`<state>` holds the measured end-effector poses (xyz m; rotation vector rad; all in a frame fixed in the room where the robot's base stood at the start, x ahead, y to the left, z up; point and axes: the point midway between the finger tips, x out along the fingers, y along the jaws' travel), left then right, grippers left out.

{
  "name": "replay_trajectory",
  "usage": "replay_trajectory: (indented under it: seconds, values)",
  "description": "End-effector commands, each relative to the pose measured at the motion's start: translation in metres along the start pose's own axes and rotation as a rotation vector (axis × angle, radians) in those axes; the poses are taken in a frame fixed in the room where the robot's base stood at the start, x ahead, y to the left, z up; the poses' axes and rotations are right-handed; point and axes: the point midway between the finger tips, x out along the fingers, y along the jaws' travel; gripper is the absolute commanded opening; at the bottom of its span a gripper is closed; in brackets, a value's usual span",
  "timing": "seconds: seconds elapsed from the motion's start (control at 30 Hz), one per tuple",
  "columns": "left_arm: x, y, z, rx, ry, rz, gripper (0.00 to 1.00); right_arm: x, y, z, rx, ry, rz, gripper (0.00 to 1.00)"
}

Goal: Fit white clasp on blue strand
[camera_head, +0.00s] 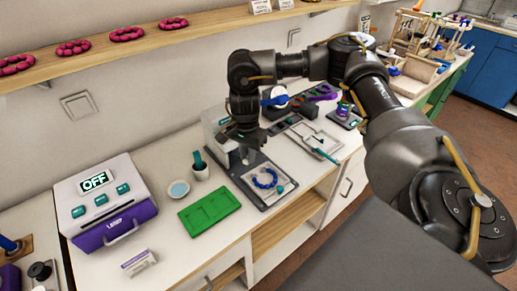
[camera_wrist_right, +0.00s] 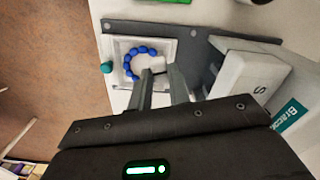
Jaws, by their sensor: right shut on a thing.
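The blue strand (camera_head: 259,184), a curved row of blue beads, lies in a pale square tray on a dark board (camera_head: 244,181). In the right wrist view the strand (camera_wrist_right: 129,61) forms an open ring with its gap toward my fingers. My right gripper (camera_head: 247,152) is low over the board's back side. In the wrist view its fingertips (camera_wrist_right: 160,74) are shut on a small white piece, which looks like the white clasp (camera_wrist_right: 158,63), close to the strand's end. I cannot tell whether they touch. My left gripper is out of view.
A teal knob (camera_wrist_right: 106,67) sits beside the tray. A white machine (camera_wrist_right: 240,75) stands close to my right gripper. The counter's front edge is near.

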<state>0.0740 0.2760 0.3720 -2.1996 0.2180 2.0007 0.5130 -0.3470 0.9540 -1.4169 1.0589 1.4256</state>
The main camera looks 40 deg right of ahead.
Motion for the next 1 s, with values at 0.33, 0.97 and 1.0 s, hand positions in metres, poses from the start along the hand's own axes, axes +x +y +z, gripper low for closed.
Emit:
replay_trajectory:
  seconds: [0.33,0.97,1.0]
  values:
    - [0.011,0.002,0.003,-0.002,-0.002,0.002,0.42,0.024,0.010,-0.047,0.297,0.000,-0.003,0.00]
    - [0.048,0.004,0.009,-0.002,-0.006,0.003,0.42,0.058,0.010,-0.047,0.292,0.000,-0.003,0.00]
    - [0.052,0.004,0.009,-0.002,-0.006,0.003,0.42,0.062,0.010,-0.047,0.292,0.000,-0.003,0.00]
